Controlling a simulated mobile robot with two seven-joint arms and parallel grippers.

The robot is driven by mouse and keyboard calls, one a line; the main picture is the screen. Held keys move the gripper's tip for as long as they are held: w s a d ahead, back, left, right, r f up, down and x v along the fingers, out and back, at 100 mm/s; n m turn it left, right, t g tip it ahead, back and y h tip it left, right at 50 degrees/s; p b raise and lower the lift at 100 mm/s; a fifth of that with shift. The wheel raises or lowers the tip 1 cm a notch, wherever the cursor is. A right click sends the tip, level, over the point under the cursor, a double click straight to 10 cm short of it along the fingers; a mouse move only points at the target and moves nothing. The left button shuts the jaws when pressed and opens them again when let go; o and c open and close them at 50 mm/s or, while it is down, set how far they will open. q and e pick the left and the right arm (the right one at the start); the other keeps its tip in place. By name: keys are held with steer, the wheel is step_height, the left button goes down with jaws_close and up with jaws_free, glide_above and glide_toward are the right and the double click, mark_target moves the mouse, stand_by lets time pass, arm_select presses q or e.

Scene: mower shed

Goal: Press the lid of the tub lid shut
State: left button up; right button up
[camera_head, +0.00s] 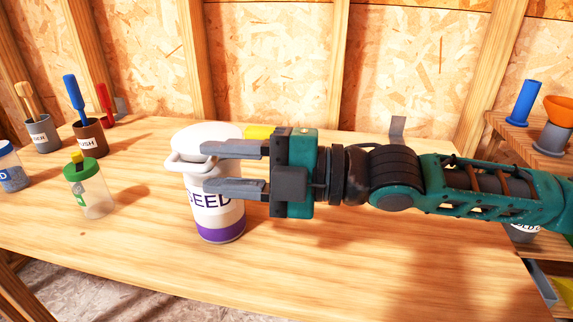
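The seed tub (217,217) stands upright on the wooden bench, white with a purple band and a label reading "SEED". Its white lid (205,134) is on top, above a protruding white rim at the left. I cannot tell whether the lid is fully seated. My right gripper (207,168) comes in from the right with its two fingers apart, one above the other. They overlap the tub's upper part and hide some of the lid's edge and the label. I cannot tell whether they touch the tub. My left gripper is not in view.
A clear jar with a green lid (88,171) stands left of the tub. Cups with tools, such as the brown brush cup (91,138), stand farther left. A yellow item (259,132) lies behind my gripper. The bench front (150,255) is clear.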

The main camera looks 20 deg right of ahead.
steer(key=p+v, duration=0.3)
steer(key=v, duration=0.4)
steer(key=shift+s+d, duration=0.1)
stand_by(0.4)
